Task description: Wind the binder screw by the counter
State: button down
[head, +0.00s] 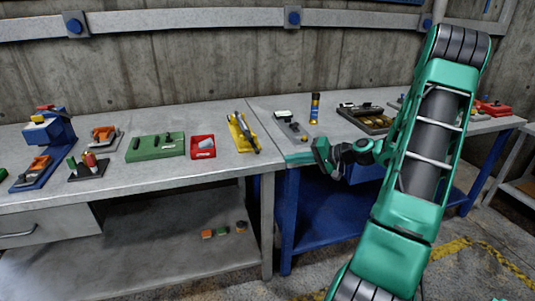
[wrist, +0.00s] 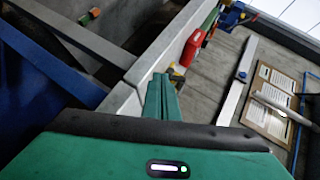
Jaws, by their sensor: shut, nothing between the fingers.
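No part in view can be clearly told as the binder screw or the counter; the bench items are small. A grey device with a white block (head: 290,125) lies on the bench just behind my gripper. A dark base with red and green upright pieces (head: 88,168) stands farther left. My gripper (head: 296,158) points left at the front edge of the bench, near the seam between the two tables. In the wrist view its green fingers (wrist: 160,95) are together and empty, beside the pale bench edge.
The grey bench (head: 225,165) also holds a yellow tray (head: 235,139), a red tray (head: 203,147), a green block (head: 155,147), a blue-and-yellow can (head: 315,108) and a dark tray (head: 366,119). Small items lie on the lower shelf (head: 160,255). A concrete wall stands behind.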

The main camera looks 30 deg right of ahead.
aim_at(269, 159)
jog(key=w+d+r+m+t, duration=0.1)
jog(key=d+r+m+t, duration=0.1)
jog(key=d+t, duration=0.15)
jog(key=shift+g, duration=0.45)
jog(key=x, duration=0.6)
jog(key=d+x, duration=0.1)
jog(key=x, duration=0.2)
jog(key=shift+w+f, duration=0.15)
jog(key=shift+f, duration=0.1)
jog(key=shift+w+a+f, duration=0.15)
jog(key=shift+w+a, duration=0.1)
jog(key=shift+a, duration=0.3)
jog(key=shift+w+a+f, duration=0.15)
jog(key=shift+w+a, duration=0.15)
jog(key=shift+a, duration=0.2)
jog(key=shift+w+a+f, duration=0.15)
jog(key=shift+a, duration=0.3)
jog(key=shift+w+a+f, duration=0.15)
jog(key=shift+a, duration=0.25)
